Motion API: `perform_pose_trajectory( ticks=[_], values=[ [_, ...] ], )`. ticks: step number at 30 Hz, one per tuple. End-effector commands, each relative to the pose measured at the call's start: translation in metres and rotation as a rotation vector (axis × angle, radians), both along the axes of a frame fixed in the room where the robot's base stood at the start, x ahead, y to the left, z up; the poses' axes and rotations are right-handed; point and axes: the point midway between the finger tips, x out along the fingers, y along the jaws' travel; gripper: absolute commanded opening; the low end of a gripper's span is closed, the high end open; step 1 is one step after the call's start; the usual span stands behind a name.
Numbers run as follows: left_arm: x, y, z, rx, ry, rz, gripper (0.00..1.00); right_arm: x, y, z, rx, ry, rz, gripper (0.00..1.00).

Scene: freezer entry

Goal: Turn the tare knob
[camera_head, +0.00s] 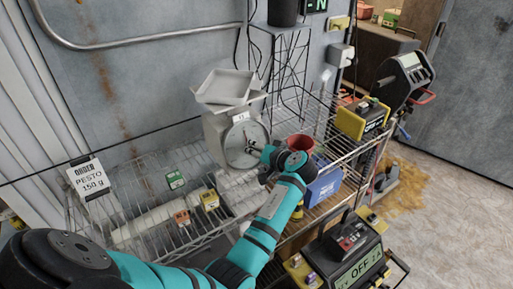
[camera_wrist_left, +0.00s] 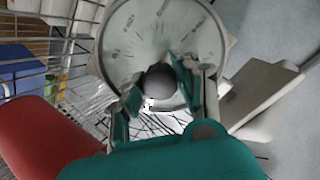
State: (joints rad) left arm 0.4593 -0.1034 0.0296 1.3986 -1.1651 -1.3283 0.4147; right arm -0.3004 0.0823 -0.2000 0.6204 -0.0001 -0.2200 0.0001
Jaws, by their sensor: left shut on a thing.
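A pale grey scale (camera_head: 215,128) with a tray on top (camera_head: 226,87) stands on the wire shelf, and its round dial (camera_head: 240,146) faces my left arm. The dial (camera_wrist_left: 165,28) fills the upper part of the left wrist view. The dark round tare knob (camera_wrist_left: 158,83) sits low on the dial, between the teal fingertips. My left gripper (camera_head: 256,150) reaches the dial from the right and is shut on the knob (camera_wrist_left: 153,88). In the head view the gripper hides the knob. My right gripper is not in view.
A red cup (camera_head: 300,143) and a blue bin (camera_head: 324,186) are close to my left wrist. Small green, orange and yellow boxes (camera_head: 209,200) sit on the wire shelf (camera_head: 150,208) near a sign (camera_head: 90,178) reading "ORDER PESTO 150 g". A yellow-and-black device (camera_head: 362,119) stands at right.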

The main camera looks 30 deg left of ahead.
Motion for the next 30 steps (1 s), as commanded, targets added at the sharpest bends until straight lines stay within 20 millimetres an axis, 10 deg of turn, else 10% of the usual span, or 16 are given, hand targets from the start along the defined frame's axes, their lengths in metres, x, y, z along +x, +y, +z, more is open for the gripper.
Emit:
perform_pose_trajectory(
  ticks=[15, 16, 21, 30],
  values=[
    [0.0011, 0.0008, 0.0026, 0.013, 0.015, -0.01, 0.0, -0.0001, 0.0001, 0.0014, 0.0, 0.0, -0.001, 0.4],
    [0.0011, 0.0008, 0.0026, 0.013, 0.015, -0.01, 0.32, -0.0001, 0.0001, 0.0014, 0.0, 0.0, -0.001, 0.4],
    [0.0008, 0.0006, 0.0019, 0.011, 0.016, -0.009, 0.54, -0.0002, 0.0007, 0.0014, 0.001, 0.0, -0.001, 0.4],
    [0.0005, 0.0001, 0.0025, 0.009, 0.017, -0.009, 0.55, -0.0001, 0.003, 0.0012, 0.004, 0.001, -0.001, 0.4]
  ],
)
